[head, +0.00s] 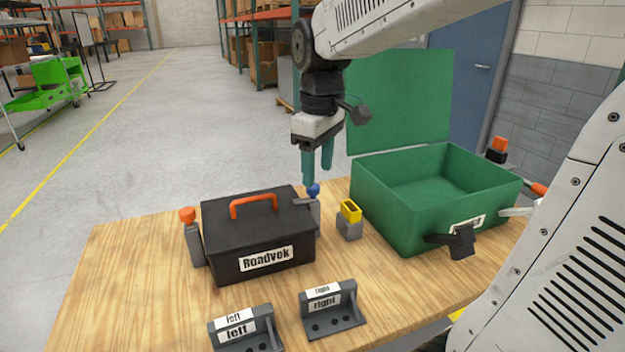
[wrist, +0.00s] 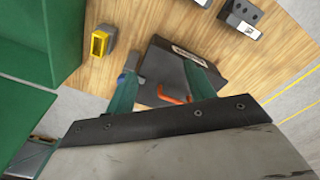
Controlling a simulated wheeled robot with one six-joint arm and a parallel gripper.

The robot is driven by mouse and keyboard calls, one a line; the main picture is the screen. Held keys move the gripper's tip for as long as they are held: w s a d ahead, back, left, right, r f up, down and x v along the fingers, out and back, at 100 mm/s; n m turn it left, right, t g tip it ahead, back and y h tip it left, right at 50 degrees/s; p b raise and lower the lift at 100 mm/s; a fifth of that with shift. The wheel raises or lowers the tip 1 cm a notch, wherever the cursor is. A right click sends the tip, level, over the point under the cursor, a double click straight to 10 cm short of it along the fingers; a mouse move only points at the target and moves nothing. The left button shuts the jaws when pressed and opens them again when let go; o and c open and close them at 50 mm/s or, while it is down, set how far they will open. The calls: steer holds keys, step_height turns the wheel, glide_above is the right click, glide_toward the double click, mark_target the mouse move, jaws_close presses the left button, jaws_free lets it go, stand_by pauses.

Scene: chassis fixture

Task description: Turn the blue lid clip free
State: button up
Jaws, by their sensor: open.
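The blue lid clip (head: 313,190) sits on a grey post at the right side of the black box (head: 238,245), labelled "Roadvok". A grey tab shows beside it at the lid's edge. My gripper (head: 317,180) is open and points down with its teal fingers just above the blue clip, holding nothing. In the wrist view, the blue clip (wrist: 121,78) is a small patch by the left fingertip, partly hidden by that finger. The black box (wrist: 160,62) lies between and behind the fingers. I cannot tell whether a finger touches the clip.
An orange clip (head: 187,215) stands at the box's left, and an orange handle (head: 254,205) arches over its lid. A yellow-topped block (head: 350,212) stands close right of the blue clip. An open green case (head: 385,215) is farther right. Brackets labelled left (head: 245,330) and right (head: 332,308) stand in front.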

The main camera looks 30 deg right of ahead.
steer(key=w+d+f+n, duration=0.1)
steer(key=w+d, duration=0.1)
steer(key=w, duration=0.2)
steer(key=w+d+f+n, duration=0.1)
steer(key=w+d, duration=0.1)
steer(key=w, duration=0.1)
steer(key=w+d+f+n, duration=0.1)
steer(key=w+d, duration=0.1)
steer(key=w, duration=0.2)
steer(key=shift+w+d+f+g, duration=0.1)
steer(key=shift+w+d+g, duration=0.15)
steer(key=shift+w+g, duration=0.1)
steer(key=shift+w+d+f+n, duration=0.1)
steer(key=shift+w+f+n, duration=0.05)
steer(key=shift+f+n, duration=0.15)
step_height(320, 180, down, 7)
steer(key=shift+f, duration=0.15)
steer(key=c, duration=1)
